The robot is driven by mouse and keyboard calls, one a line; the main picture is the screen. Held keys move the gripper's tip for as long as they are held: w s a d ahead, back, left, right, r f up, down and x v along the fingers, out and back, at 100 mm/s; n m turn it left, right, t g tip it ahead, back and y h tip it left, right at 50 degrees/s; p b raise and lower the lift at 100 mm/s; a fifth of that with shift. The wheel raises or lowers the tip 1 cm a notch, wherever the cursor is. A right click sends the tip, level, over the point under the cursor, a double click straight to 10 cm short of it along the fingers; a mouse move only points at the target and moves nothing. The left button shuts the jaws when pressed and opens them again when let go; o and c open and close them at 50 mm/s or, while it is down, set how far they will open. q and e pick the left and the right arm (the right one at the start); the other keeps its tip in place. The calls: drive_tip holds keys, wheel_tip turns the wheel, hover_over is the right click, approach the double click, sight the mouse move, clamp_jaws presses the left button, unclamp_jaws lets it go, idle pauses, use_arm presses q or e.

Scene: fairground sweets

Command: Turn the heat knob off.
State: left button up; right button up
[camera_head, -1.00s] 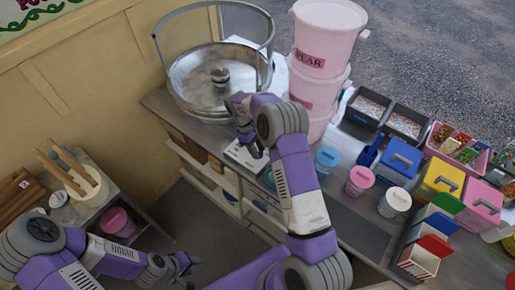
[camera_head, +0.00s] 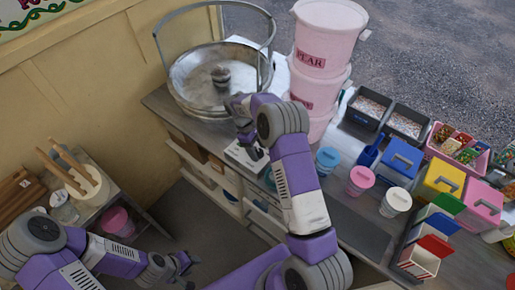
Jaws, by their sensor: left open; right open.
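A round metal floss pan (camera_head: 190,88) with a hub in its middle stands at the back left of the counter. A small white control box (camera_head: 236,158) lies in front of it at the counter's edge. The heat knob cannot be made out; my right gripper and wrist cover part of the box. My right gripper (camera_head: 254,152) is open, pointing down just over or against the box; I cannot tell whether it touches anything. My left gripper (camera_head: 186,262) is open and empty, low at the left, away from the counter.
Stacked pink buckets (camera_head: 318,60) stand right of the pan. Small lidded tubs (camera_head: 360,180), a blue scoop (camera_head: 372,150), dark trays (camera_head: 368,106) and coloured boxes (camera_head: 400,160) crowd the counter's right. A side shelf (camera_head: 100,205) with sticks and jars stands at the left.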

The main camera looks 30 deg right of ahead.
drive_tip(key=shift+r, duration=0.1)
drive_tip(key=v, duration=0.7)
drive_tip(key=shift+r, duration=0.15)
drive_tip(key=shift+w, duration=0.1)
